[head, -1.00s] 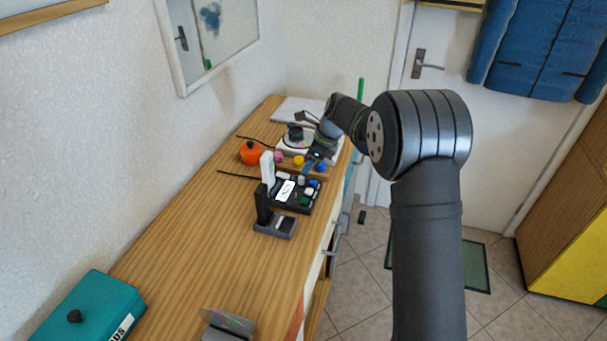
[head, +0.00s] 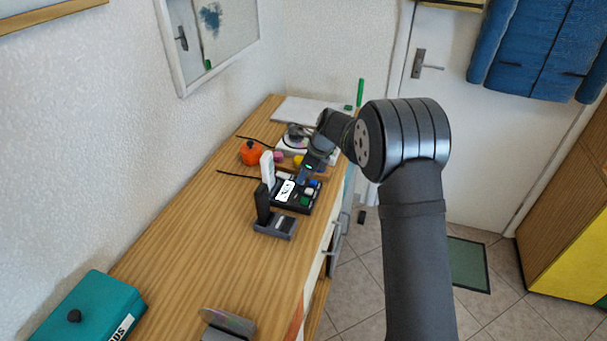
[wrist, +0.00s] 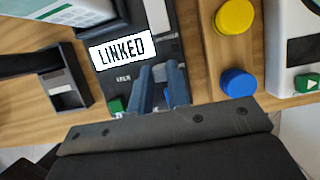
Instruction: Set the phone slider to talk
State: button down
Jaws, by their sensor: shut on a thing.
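A black phone base with a white LINKED label (head: 285,190) lies on the wooden counter; the label (wrist: 123,51) reads clearly in the wrist view. A white handset (head: 267,168) stands upright at its left side. My gripper (wrist: 160,75) is down at the base, just right of the label, with its two blue-grey fingers close together. A small pale piece, likely the slider knob, shows between the fingertips; most of it is hidden. In the head view my gripper (head: 302,178) is over the base's far part. The slider's setting cannot be read.
Green (wrist: 116,105) and blue (wrist: 170,98) buttons sit close by the fingers. A black stand (head: 274,224) is nearer; an orange pot (head: 251,152) is behind. The front-left counter has free room.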

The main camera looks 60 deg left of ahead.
jog(key=shift+s+d, duration=1.25)
jog(key=shift+s, duration=0.05)
jog(key=c, duration=1.4)
grip_release()
jog(key=shift+s+d, duration=0.1)
jog(key=shift+o, duration=0.2)
jog(key=shift+r, duration=0.1)
jog(key=shift+w+r, duration=0.2)
jog(key=shift+r, duration=0.1)
jog(key=v, duration=1.6)
jog(key=shift+r, duration=0.25)
jog(key=shift+d, duration=0.1)
